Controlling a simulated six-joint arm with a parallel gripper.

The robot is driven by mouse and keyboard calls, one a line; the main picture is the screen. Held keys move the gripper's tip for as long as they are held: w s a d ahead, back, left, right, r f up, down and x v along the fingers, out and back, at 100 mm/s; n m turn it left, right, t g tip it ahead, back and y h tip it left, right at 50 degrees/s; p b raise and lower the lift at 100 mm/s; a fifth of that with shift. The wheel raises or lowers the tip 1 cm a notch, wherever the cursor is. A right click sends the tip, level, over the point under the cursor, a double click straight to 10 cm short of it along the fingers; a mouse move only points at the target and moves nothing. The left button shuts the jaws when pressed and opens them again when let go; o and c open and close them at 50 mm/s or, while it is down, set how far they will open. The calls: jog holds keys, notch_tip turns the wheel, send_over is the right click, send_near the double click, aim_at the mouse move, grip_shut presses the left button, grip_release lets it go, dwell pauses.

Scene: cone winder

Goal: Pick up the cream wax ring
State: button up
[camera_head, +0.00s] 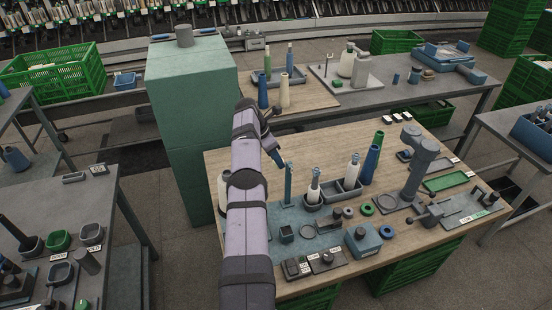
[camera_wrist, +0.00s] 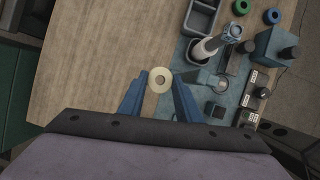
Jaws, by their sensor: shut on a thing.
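In the head view my gripper (camera_head: 279,161) is over the wooden bench, pointing down and to the right. I cannot make out the ring in the head view.
The wooden bench (camera_head: 330,143) has bare room at its back and left. A blue-grey mat (camera_head: 290,217) holds a tall blue-grey post (camera_head: 288,187), a dark tray (camera_head: 345,191) and small blocks. Green (camera_head: 367,210) and blue (camera_head: 386,232) rings lie nearby.

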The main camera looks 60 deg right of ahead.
notch_tip(320, 180, up, 11)
jog(key=p, duration=1.2)
jog(key=shift+r, duration=0.2)
jog(key=shift+s, duration=0.1)
jog(key=s+f+m+y+b, duration=0.1)
jog(key=s+f+m+b, duration=0.2)
jog(key=s, duration=0.7)
jog(key=s+f+b, duration=0.3)
jog(key=s+f, duration=0.3)
jog(key=s, duration=0.4)
jog(key=shift+m+g, duration=0.6)
jog(key=shift+m, duration=0.1)
jog(key=w+a+f, duration=0.1)
jog(key=a+f, duration=0.2)
jog(key=f, duration=0.1)
jog(key=a+f+b, duration=0.1)
jog(key=a+f, duration=0.3)
jog(key=w+a+f+b, duration=0.1)
jog(key=a+f, duration=0.2)
jog(key=f, duration=0.2)
jog(key=shift+w+a, duration=0.15)
jog(key=shift+w, duration=0.2)
jog(key=shift+f+b, duration=1.55)
jog(key=shift+f, duration=0.35)
jog(key=shift+f+b, duration=0.8)
jog(key=shift+b, duration=0.05)
